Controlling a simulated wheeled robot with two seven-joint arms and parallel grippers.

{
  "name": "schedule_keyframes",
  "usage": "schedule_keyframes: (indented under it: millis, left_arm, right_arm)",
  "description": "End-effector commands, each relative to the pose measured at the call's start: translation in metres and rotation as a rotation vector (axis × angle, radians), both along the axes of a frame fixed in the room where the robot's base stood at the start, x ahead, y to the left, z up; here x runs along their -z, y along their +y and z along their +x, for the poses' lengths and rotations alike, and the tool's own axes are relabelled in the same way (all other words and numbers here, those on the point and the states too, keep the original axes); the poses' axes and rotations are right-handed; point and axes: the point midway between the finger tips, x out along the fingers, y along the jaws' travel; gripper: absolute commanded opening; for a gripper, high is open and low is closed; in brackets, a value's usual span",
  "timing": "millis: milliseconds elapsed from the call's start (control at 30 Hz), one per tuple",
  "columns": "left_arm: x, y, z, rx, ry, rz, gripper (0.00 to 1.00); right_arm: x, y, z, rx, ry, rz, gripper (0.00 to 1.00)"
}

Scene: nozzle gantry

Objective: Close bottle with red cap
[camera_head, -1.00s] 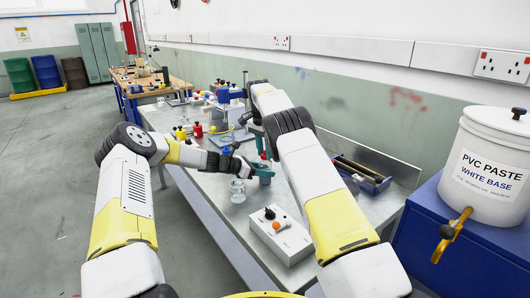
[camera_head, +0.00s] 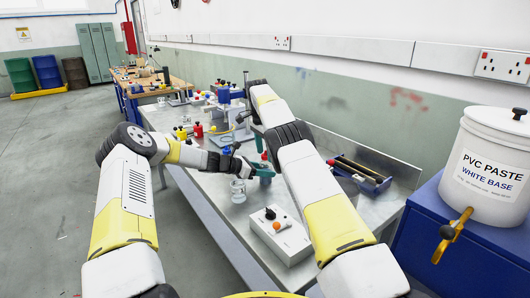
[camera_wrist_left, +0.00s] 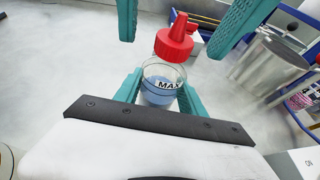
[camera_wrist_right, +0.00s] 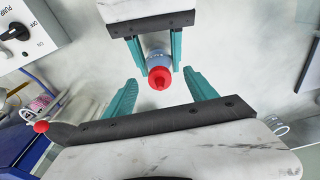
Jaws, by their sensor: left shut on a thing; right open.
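The bottle (camera_wrist_left: 160,84) is clear with blue liquid and a MAX mark. My left gripper (camera_wrist_left: 161,82) is shut on it and holds it between teal fingers. The red cap (camera_wrist_left: 175,42), with a pointed nozzle, sits at the bottle's mouth; I cannot tell how tightly it is on. The right wrist view shows the cap (camera_wrist_left: 178,30) as a red tip (camera_wrist_right: 160,78) pointing toward that camera. My right gripper (camera_wrist_right: 159,88) is open, its fingers on either side of the cap and apart from it.
A glass flask (camera_head: 237,190) stands on the metal bench left of a white control box (camera_head: 279,234). A blue tray (camera_head: 360,175) lies by the wall. A white paste bucket (camera_head: 490,165) stands at right. Several bottles stand farther back.

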Motion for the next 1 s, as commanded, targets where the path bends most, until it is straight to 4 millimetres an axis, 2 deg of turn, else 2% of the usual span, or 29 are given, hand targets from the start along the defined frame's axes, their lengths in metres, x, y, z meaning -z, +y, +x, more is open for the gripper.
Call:
schedule_keyframes:
  millis: [467, 667, 1000]
  left_arm:
    - [0.0002, 0.0004, 0.0002, -0.001, 0.000, 0.001, 0.00]
    - [0.0002, 0.0006, 0.0003, -0.001, 0.000, 0.001, 0.00]
    - [0.0002, 0.0004, 0.0001, -0.001, 0.000, 0.000, 0.00]
  right_arm:
    - [-0.0010, 0.0002, 0.0001, -0.038, 0.000, 0.001, 0.78]
    - [-0.0015, -0.0003, -0.0003, -0.224, 0.002, 0.003, 0.78]
    - [-0.0006, -0.0022, -0.0016, -0.676, 0.002, 0.003, 0.78]
